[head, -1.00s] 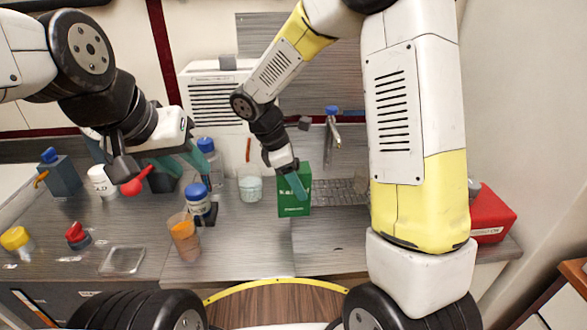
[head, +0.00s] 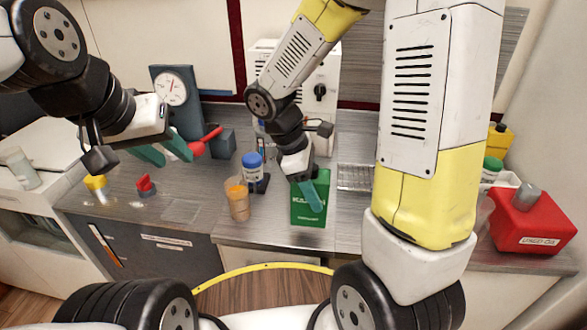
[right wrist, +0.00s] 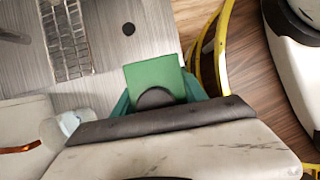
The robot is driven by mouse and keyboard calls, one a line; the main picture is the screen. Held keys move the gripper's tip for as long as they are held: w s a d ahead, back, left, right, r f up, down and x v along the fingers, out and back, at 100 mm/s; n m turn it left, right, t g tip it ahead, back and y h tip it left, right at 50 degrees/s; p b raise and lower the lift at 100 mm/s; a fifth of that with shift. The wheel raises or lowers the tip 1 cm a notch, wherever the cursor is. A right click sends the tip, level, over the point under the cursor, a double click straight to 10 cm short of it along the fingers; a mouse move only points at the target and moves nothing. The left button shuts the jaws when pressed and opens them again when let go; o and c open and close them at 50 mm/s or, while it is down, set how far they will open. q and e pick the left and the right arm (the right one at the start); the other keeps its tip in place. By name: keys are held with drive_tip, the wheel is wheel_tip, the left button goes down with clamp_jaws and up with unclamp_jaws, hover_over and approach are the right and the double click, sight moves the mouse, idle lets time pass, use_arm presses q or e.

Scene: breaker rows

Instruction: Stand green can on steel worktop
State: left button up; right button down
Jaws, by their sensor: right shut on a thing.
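The green can (head: 309,203), a flat-sided box with white lettering, is upright in the middle of the head view. My right gripper (head: 306,190) is shut on it, with a teal finger across its front. In the right wrist view the can's plain green face (right wrist: 155,82) shows between the fingers. The grey brushed steel worktop (head: 275,228) lies behind and below it; I cannot tell whether the can's base touches it. My left gripper (head: 163,150) is open and empty at the left, over the worktop.
An orange-filled beaker (head: 237,198) and a blue-capped bottle (head: 253,172) stand left of the can. A wire rack (head: 355,178) lies right behind it. A red can (head: 532,222) is far right. A dial gauge (head: 171,89) stands back left. A red-handled device (head: 207,140) is near my left gripper.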

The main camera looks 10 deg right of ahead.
drive_tip(key=shift+w+d+f, duration=0.45)
drive_tip(key=shift+w+f, duration=0.3)
drive_tip(key=shift+w, duration=1.1)
drive_tip(key=shift+w+d+f, duration=0.45)
drive_tip(key=shift+w+f, duration=0.3)
drive_tip(key=shift+w, duration=1.15)
drive_tip(key=shift+w+d+f, duration=0.45)
drive_tip(key=shift+w+f, duration=0.3)
drive_tip(key=shift+w, duration=1.1)
drive_tip(key=shift+f, duration=0.1)
drive_tip(key=c, duration=0.6)
unclamp_jaws()
